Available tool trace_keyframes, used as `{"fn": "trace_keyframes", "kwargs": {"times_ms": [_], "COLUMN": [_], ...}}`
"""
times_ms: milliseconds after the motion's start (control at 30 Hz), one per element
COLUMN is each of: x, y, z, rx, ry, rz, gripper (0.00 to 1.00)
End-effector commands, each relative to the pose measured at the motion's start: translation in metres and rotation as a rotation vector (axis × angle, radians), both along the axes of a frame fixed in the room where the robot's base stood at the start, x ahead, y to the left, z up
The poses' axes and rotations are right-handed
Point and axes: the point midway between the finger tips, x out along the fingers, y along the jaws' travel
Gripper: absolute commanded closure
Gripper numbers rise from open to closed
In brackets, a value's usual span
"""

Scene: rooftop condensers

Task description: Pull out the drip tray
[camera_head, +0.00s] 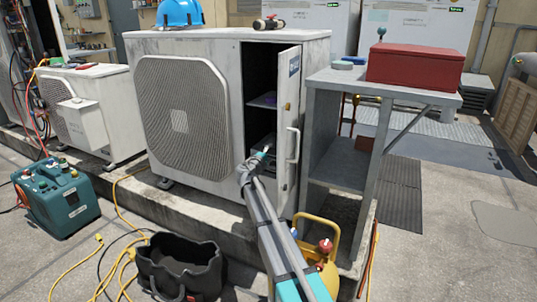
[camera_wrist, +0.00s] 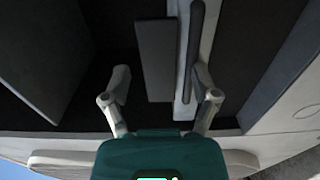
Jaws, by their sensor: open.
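The condenser unit (camera_head: 225,45) stands with its narrow side door (camera_head: 288,120) swung open, showing a dark inside. A shelf (camera_head: 264,100) crosses the opening halfway up. A grey piece low in the opening, perhaps the drip tray, is mostly hidden behind my gripper (camera_head: 262,152). My gripper is at the lower part of the opening, left of the door's handle (camera_head: 293,145). In the wrist view my gripper (camera_wrist: 163,75) is open, its fingers spread on either side of a flat grey slab (camera_wrist: 156,60) and a slim bar (camera_wrist: 193,45). I cannot tell whether either finger touches them.
A grey stand (camera_head: 330,85) with a red box (camera_head: 416,65) on it is close right of the door. A black bag (camera_head: 181,264), a yellow-handled item (camera_head: 325,240) and yellow cables lie in front. A blue hard hat (camera_head: 180,13) sits on top of the condenser.

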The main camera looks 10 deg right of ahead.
Motion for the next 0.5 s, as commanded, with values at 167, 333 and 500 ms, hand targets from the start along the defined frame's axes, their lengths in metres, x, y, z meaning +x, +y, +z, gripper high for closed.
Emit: {"fn": "trace_keyframes", "kwargs": {"times_ms": [167,333,500], "x": [0.0004,0.0004,0.0003], "y": [-0.0001,0.0003,0.0008], "z": [0.0,0.0,0.0], "rx": [0.0,0.0,0.0], "ry": [0.0,0.0,0.0], "rz": [0.001,0.001,0.001], "gripper": [0.23,0.34,0.66]}}
